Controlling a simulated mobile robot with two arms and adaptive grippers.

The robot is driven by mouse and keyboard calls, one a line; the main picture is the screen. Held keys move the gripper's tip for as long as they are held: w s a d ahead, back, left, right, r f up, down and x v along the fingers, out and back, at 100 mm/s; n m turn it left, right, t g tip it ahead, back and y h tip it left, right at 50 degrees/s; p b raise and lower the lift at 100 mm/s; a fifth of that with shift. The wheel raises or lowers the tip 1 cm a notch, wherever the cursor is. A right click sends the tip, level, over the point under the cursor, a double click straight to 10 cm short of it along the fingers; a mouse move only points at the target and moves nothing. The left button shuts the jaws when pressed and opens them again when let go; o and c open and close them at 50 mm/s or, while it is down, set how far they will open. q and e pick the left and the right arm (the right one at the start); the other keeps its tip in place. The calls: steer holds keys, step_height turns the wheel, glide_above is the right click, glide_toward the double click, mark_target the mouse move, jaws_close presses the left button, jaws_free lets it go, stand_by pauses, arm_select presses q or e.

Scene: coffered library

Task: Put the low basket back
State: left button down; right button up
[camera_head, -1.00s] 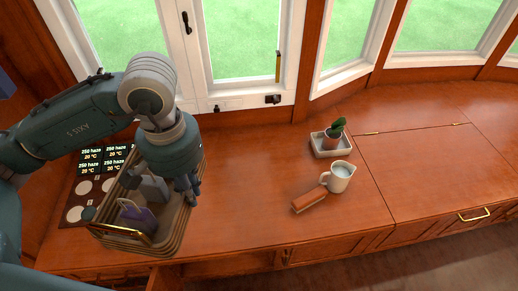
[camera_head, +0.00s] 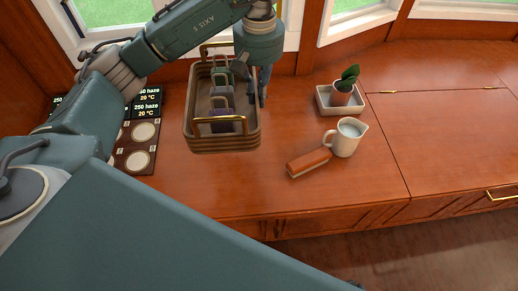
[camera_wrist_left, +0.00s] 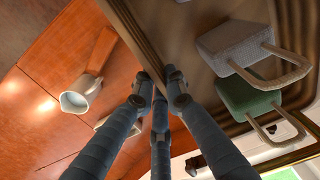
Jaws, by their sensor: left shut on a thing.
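The low basket (camera_head: 226,143) is brown and ribbed, with brass-coloured handles at its near and far ends. It holds several small bag-like items with loop handles, such as a purple one (camera_head: 223,119) and a green one (camera_wrist_left: 247,98). My left gripper (camera_head: 259,92) is shut on the basket's right wall, its fingers over the rim. In the left wrist view the gripper's fingers (camera_wrist_left: 160,84) meet at the basket wall (camera_wrist_left: 140,42). I cannot tell whether the basket touches the counter or hangs just above it. My right gripper is not in view.
A dark panel (camera_head: 134,162) with round pads and small displays lies left of the basket. To the right are a white jug (camera_head: 346,138), a reddish-brown block (camera_head: 308,163) and a potted plant on a white tray (camera_head: 325,108). The front counter is clear.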

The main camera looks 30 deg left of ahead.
arm_select(q)
steer(key=f+b, duration=0.1)
steer(key=f, duration=0.5)
steer(key=f+b, duration=0.1)
steer(key=f, duration=0.6)
steer(key=w+f+b, duration=0.1)
steer(key=f, duration=0.6)
steer(key=shift+d+f, duration=0.1)
steer(key=shift+f, duration=0.15)
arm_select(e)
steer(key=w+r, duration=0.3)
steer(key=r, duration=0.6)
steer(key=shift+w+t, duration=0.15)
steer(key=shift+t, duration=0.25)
arm_select(q)
steer(key=shift+f, duration=0.1)
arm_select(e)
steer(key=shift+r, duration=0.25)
arm_select(q)
steer(key=c, duration=2)
jaws_free()
steer(key=shift+o, duration=1)
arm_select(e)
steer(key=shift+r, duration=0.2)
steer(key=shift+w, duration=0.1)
